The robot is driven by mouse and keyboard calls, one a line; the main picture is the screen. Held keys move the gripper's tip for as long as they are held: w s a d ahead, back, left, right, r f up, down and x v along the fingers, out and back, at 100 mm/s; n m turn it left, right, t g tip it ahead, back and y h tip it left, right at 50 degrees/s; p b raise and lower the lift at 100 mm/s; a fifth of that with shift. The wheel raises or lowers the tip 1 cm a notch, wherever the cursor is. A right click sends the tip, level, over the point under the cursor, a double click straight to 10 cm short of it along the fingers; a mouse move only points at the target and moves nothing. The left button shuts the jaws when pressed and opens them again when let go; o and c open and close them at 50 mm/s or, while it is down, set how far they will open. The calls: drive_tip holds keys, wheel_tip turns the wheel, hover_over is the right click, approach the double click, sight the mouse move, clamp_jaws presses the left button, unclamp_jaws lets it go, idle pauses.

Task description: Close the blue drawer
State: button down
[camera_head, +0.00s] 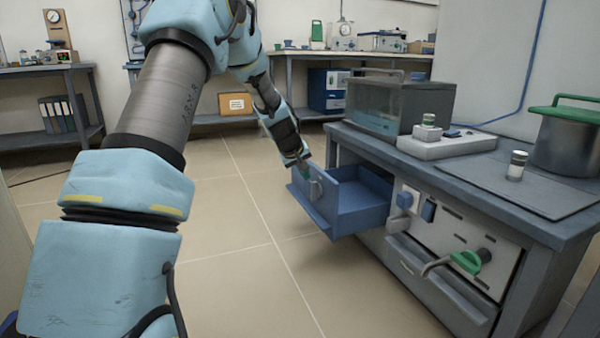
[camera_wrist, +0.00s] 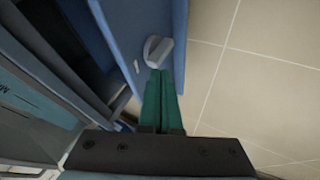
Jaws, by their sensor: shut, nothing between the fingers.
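The blue drawer (camera_head: 362,205) stands pulled out of the grey bench, with its empty inside showing in the head view. Its blue front panel (camera_wrist: 122,30) fills the upper middle of the wrist view and bears a grey handle knob (camera_wrist: 157,52). My gripper (camera_wrist: 160,75) has green fingers set together, with their tips at or right by the knob; I cannot tell whether they touch it. In the head view my gripper (camera_head: 303,168) is at the upper edge of the drawer front, and its fingertips are partly hidden.
The bench (camera_head: 520,205) carries a glass-sided tank (camera_head: 375,105), a white device (camera_head: 445,143) and a pot with a green lid (camera_head: 565,140). The tiled floor (camera_head: 235,260) before the blue drawer is clear.

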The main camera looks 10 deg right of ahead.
sight(321, 180)
drive_tip(key=d, duration=0.2)
drive_tip(key=d+b, duration=0.1)
drive_tip(key=d, duration=0.1)
drive_tip(key=shift+w, duration=0.25)
